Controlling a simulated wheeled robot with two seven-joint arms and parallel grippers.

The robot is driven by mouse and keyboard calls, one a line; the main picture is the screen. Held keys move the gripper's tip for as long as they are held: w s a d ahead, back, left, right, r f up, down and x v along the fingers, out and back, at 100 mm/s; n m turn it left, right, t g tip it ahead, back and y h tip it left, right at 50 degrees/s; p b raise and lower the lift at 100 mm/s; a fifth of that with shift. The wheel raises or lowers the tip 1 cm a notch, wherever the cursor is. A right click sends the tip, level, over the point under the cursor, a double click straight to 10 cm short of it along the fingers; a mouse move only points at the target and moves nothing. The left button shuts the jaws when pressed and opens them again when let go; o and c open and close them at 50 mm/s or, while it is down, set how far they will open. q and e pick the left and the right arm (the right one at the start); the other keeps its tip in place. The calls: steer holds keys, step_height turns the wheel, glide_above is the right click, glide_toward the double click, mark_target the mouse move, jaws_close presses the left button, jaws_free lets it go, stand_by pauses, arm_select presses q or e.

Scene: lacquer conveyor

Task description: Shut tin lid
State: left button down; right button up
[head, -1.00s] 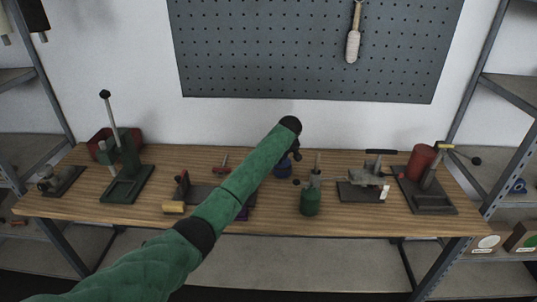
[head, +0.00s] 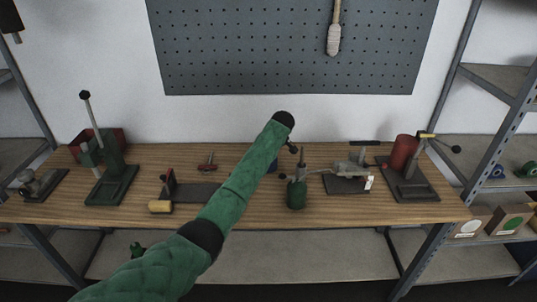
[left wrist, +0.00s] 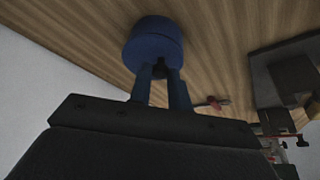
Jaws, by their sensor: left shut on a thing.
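A blue round tin (left wrist: 153,42) with a seam around its side stands on the wooden bench in the left wrist view. Both fingers of my left gripper (left wrist: 160,72) are against its near side, shut on it; whether they hold the lid or the body is unclear. In the head view only a sliver of the blue tin (head: 273,166) shows beside my green left arm, which hides the rest of it and the left gripper. My right gripper is not in view.
On the wooden bench (head: 345,210), a green canister (head: 296,194) stands right of my arm. Clamp tools and a red cylinder (head: 403,152) are farther right. A green lever press (head: 112,175) and a yellow-handled tool (head: 160,206) are at left. A pegboard (head: 250,50) hangs behind.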

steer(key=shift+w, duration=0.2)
arm_select(q)
steer(key=c, duration=1.3)
jaws_free()
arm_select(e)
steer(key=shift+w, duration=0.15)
arm_select(q)
steer(key=shift+s+d+r+b, duration=0.15)
steer(key=shift+r+b, duration=0.15)
steer(key=shift+r, duration=0.05)
steer(key=b+v, duration=0.2)
steer(key=v, duration=0.5)
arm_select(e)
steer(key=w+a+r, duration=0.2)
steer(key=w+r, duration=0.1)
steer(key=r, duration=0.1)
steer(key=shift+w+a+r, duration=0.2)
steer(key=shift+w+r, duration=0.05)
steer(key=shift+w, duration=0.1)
arm_select(q)
steer(key=shift+c, duration=0.4)
